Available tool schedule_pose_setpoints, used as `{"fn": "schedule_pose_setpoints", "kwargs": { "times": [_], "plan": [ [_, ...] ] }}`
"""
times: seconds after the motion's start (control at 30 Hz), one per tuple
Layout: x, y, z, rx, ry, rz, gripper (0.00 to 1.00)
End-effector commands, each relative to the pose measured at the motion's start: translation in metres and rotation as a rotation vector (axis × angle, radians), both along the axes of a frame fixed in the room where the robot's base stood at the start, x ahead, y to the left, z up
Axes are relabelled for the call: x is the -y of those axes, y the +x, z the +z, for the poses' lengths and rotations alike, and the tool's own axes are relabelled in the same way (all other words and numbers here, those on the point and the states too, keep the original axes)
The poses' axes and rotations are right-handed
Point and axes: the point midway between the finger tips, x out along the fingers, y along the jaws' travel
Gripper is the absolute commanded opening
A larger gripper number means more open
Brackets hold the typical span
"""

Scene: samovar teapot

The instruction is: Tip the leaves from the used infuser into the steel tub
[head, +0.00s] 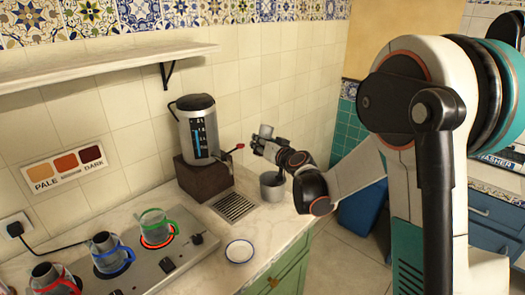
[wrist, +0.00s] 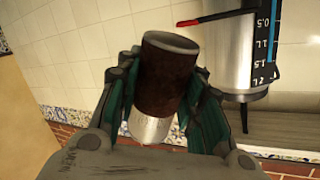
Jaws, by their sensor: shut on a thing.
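My gripper (head: 264,143) is shut on the used infuser (head: 266,131), a small metal cylinder, and holds it above the steel tub. In the wrist view the infuser (wrist: 165,85) sits between the two green-padded fingers of my gripper (wrist: 165,90). It has a dark brown middle, a grey end and a bright silver end. It looks close to upright in the head view. The steel tub (head: 272,190) stands on the counter below my gripper, partly hidden by my wrist. I cannot see inside it. No leaves are seen falling.
The samovar (head: 200,132) stands on a dark block left of my gripper, its red-tipped tap reaching toward it. A drain grate (head: 234,207) and a blue-rimmed saucer (head: 239,251) lie in front.

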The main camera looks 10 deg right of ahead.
Motion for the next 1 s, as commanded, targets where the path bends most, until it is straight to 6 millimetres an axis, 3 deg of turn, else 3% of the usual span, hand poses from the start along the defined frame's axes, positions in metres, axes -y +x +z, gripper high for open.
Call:
{"fn": "schedule_pose_setpoints", "kwargs": {
  "times": [0.6,1.0],
  "plan": [
    [-0.0007,0.0,0.0033,0.239,-0.297,0.002,0.11],
    [-0.0004,0.0001,0.0058,0.266,-0.335,0.001,0.11]
  ]
}}
